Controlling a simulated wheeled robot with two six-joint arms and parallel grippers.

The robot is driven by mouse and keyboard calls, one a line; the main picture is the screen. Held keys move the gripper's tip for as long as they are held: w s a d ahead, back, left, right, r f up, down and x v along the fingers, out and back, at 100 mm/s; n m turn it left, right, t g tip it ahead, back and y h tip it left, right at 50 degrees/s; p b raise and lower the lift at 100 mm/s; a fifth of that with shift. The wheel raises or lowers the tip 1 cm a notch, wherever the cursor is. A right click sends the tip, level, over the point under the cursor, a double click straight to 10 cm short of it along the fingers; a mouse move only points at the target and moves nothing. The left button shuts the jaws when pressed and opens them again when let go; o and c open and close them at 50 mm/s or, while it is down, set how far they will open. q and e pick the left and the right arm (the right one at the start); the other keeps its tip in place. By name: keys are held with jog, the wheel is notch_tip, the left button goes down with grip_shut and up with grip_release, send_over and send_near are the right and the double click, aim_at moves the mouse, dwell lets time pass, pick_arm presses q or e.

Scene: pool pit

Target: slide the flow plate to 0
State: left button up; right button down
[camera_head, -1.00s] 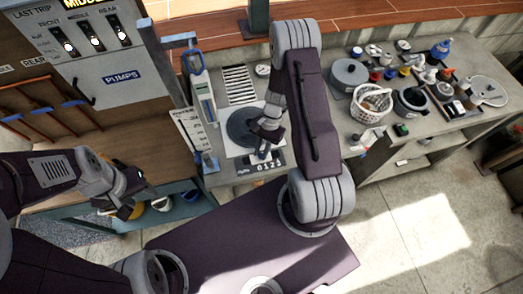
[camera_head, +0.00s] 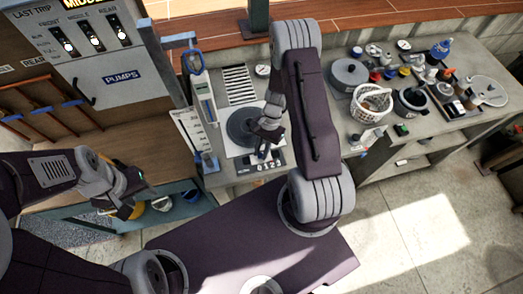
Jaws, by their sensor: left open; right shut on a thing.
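A dark grey disc (camera_head: 238,124) lies on a pale square plate on the narrow bench in the middle; I take this disc to be the flow plate. A black strip with white digits (camera_head: 270,166) starting at 0 on its left lies in front of it. My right gripper (camera_head: 264,152) points down at the disc's front right edge, just behind the strip. It is shut on a small part, probably the flow plate's handle, which the fingers mostly hide. My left gripper (camera_head: 130,208) is open and empty at the left, away from the plate, over a low blue shelf.
A blue-and-white gauge (camera_head: 203,98) stands left of the disc, with a white chart (camera_head: 190,138) before it. A slotted grille (camera_head: 239,84) lies behind. The right bench holds a white basket (camera_head: 371,103), pots and several jars.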

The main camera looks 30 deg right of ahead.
jog(key=a, duration=0.2)
jog(key=w+a, duration=0.1)
jog(key=a, duration=0.2)
jog(key=shift+w+a+b, duration=0.1)
jog(key=shift+w+b, duration=0.05)
jog(key=shift+b, duration=0.25)
jog(key=c, duration=1.3)
grip_release()
jog(key=shift+c, duration=0.2)
jog(key=shift+o, duration=0.2)
jog(key=shift+a, duration=0.15)
jog(key=b+v, duration=0.1)
jog(key=v, duration=0.8)
